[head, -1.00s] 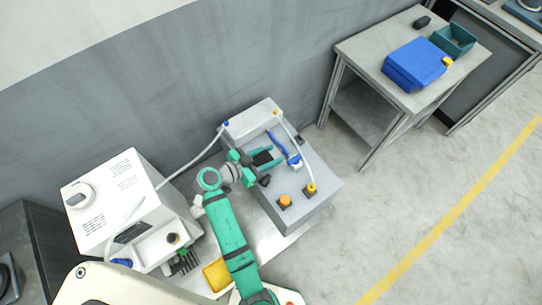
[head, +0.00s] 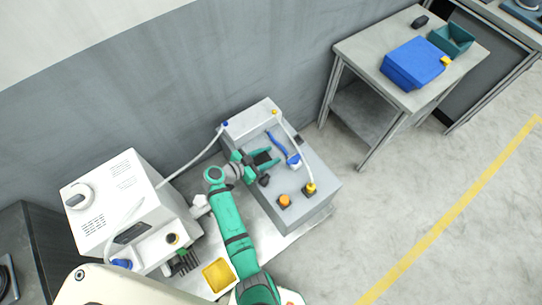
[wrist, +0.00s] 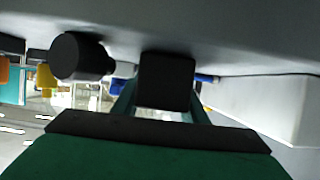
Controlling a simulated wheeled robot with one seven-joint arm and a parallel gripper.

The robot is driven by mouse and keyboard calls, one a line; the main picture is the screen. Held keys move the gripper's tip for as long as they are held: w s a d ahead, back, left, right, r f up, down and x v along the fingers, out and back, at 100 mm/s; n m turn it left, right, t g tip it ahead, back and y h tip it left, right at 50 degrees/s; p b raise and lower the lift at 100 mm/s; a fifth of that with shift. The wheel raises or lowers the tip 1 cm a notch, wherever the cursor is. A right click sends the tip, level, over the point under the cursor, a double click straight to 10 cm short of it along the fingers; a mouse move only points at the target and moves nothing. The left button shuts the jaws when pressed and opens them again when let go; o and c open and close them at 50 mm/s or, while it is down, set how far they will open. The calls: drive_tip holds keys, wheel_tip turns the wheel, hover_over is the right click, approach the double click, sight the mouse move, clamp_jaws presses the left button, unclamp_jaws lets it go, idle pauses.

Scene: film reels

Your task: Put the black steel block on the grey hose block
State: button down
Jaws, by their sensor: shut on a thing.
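My gripper (head: 264,158) is over the top of the large grey box. It is shut on the black steel block (wrist: 166,80), which shows between its green fingers in the wrist view and as a dark patch (head: 262,157) in the head view.
A black knob (head: 264,180), an orange button (head: 284,201), a blue-and-white fitting (head: 294,160) and a yellow fitting (head: 309,188) stand up from the box near my gripper. A white machine (head: 115,200) and a yellow tray (head: 218,275) are to the left.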

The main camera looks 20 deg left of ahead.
sight(260, 159)
drive_tip(key=c, duration=1.1)
unclamp_jaws()
drive_tip(key=shift+f, duration=0.1)
drive_tip(key=shift+r, duration=0.2)
drive_tip(key=v, duration=0.7)
drive_tip(key=shift+s+a, duration=0.2)
drive_tip(key=shift+a, duration=0.05)
